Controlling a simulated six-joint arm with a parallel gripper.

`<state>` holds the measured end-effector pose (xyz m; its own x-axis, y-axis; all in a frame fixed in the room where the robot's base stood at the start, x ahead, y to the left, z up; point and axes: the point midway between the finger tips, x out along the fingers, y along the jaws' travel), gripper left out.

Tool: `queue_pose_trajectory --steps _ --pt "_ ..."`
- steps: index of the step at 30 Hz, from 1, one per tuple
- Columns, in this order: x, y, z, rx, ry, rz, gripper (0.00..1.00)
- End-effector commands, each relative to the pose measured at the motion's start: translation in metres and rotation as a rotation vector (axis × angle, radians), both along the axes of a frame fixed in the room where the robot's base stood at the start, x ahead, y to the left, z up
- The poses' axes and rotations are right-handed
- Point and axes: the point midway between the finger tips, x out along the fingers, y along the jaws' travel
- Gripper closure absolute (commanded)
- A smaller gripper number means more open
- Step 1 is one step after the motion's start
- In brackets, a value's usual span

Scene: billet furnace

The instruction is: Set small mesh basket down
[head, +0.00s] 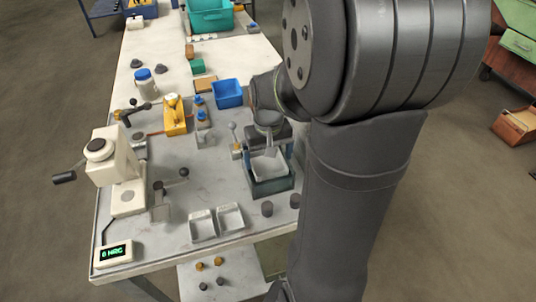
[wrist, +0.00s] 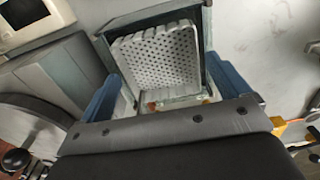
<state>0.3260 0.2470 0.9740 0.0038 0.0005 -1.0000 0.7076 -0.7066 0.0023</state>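The small mesh basket (wrist: 158,58) is a pale, perforated metal tray. It sits inside a dark teal open-topped box (wrist: 207,28). In the head view the basket (head: 270,166) shows as a pale tray within the teal box (head: 272,186), below my wrist. My gripper (wrist: 172,68) has its two blue fingers spread wide, one to each side of the basket, with nothing seen clamped between them. In the head view my gripper (head: 269,146) is over the box, partly hidden by my arm. Whether a finger touches the box or basket cannot be told.
Two small pale trays (head: 217,222) stand at the table's front edge, beside dark cylinders (head: 267,209). A hardness tester (head: 117,170) with a readout (head: 113,252) stands left. A blue bin (head: 228,94) and a yellow device (head: 175,115) are behind. Bare tabletop (head: 200,180) lies left of the box.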

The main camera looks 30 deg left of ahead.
Motion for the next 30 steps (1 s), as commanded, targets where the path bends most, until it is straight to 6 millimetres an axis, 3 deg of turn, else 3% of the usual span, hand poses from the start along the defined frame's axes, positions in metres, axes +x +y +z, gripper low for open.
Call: queue_pose_trajectory --steps 9,14,24,30 --pt "-0.002 0.0 -0.001 0.0 0.006 0.0 0.0" --pt "-0.002 0.001 0.011 0.001 0.004 0.0 0.0" --pt "-0.001 0.001 0.085 0.003 0.0 0.0 0.0" --pt "-0.001 0.001 0.118 0.001 0.001 0.0 0.0"
